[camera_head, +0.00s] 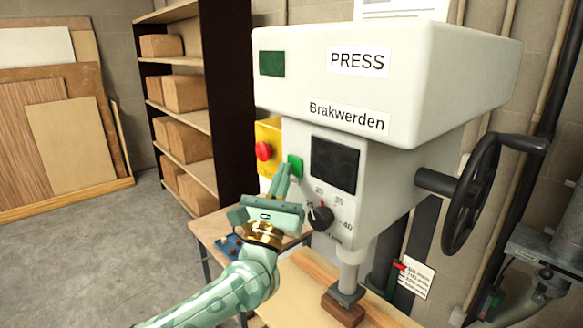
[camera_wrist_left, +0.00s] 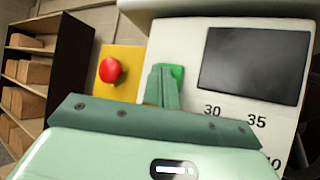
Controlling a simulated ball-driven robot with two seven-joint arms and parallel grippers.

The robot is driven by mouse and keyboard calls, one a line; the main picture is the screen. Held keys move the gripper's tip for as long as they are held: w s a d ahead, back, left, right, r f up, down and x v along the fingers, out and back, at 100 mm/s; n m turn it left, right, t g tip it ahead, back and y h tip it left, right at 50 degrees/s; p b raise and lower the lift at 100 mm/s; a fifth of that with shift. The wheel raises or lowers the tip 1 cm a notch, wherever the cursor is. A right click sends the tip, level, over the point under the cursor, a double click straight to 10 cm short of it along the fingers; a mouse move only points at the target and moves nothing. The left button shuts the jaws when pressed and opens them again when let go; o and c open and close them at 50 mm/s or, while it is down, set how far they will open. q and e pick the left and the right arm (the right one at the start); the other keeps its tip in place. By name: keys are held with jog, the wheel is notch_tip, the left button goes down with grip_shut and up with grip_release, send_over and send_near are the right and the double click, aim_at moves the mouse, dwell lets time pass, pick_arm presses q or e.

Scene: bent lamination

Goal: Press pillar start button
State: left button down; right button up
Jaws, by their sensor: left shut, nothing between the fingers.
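The green start button (camera_head: 295,166) is on the front of the white press (camera_head: 390,75), left of a dark screen. My left gripper (camera_head: 285,172) is shut and empty. Its fingertips are at the lower left edge of the green button in the head view. In the left wrist view the closed fingers (camera_wrist_left: 161,84) overlap the left part of the green button (camera_wrist_left: 178,74); I cannot tell whether they touch it. My right gripper is not in view.
A red knob (camera_head: 263,151) on a yellow box sits left of the button. A black dial (camera_head: 320,217) is below the screen (camera_head: 334,164). A black handwheel (camera_head: 480,190) is at the right. Shelves with boxes (camera_head: 185,90) stand behind left.

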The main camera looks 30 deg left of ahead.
pick_arm(q)
jog(key=shift+w, duration=0.15)
jog(key=shift+s, duration=0.2)
dwell(0.3)
jog(key=shift+s+a, duration=0.3)
jog(key=shift+s, duration=0.35)
jog(key=shift+s+a+p, duration=0.1)
jog(key=shift+s+a, duration=0.2)
jog(key=shift+s, duration=0.45)
jog(key=shift+s+a+p, duration=0.1)
jog(key=shift+s+a, duration=0.25)
jog(key=shift+s, duration=0.45)
jog(key=shift+s+a+p, duration=0.1)
jog(key=shift+s+a, duration=0.2)
jog(key=shift+s, duration=0.45)
